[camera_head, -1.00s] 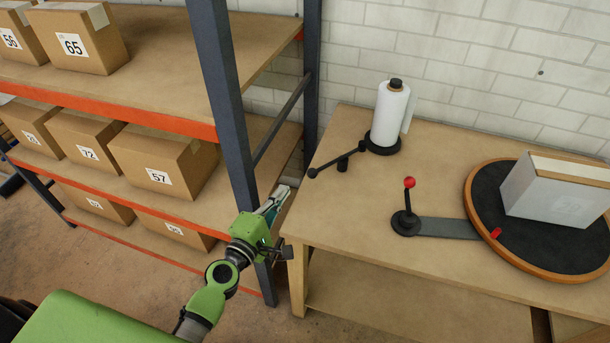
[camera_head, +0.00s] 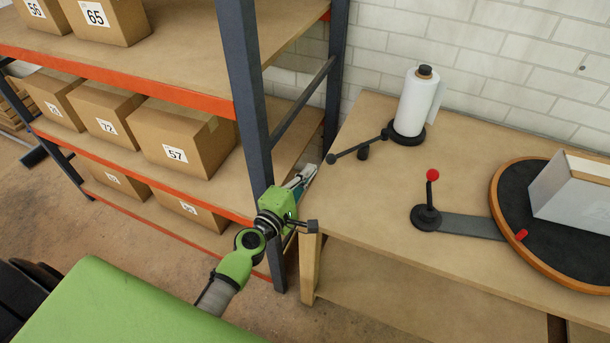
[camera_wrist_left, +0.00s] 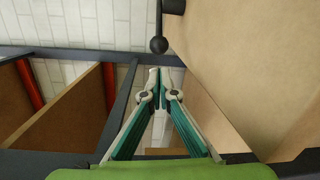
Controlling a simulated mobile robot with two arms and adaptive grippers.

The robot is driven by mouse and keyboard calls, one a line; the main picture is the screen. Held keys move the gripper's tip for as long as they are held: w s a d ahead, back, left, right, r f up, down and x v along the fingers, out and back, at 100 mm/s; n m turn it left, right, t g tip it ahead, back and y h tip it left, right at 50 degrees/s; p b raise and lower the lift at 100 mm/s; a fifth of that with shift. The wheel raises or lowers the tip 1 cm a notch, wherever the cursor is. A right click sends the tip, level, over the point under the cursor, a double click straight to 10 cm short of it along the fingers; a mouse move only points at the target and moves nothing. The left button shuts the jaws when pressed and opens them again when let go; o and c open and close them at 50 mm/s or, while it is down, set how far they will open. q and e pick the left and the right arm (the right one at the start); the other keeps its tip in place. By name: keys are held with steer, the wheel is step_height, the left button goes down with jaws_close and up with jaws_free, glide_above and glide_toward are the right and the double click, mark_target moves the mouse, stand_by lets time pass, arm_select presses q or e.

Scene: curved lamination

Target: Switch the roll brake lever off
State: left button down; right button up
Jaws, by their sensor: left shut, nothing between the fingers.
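The roll brake lever (camera_head: 358,149) is a thin black bar with a ball knob at its left end. It reaches from the black base of the film roll (camera_head: 417,103) over the table's left part, with a short black post beside it. In the left wrist view the knob (camera_wrist_left: 158,45) hangs at the top centre, beyond the fingertips. My left gripper (camera_head: 309,171) is shut and empty, at the table's left edge, just left of the knob and apart from it. Its fingertips also show in the wrist view (camera_wrist_left: 160,76). My right gripper is not in view.
The table (camera_head: 385,208) carries a red-knobbed lever (camera_head: 432,192) and a round turntable (camera_head: 512,205) with a white-sided box (camera_head: 575,190). A shelf rack with cartons stands at left, its dark upright (camera_head: 250,110) close to my left arm. The table's front middle is bare.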

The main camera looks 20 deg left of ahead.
arm_select(q)
steer(key=w, duration=0.4)
steer(key=w+d, duration=0.1)
steer(key=w, duration=0.1)
steer(key=shift+f, duration=0.2)
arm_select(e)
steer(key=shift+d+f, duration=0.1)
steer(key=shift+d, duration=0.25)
arm_select(q)
steer(key=shift+a, duration=0.1)
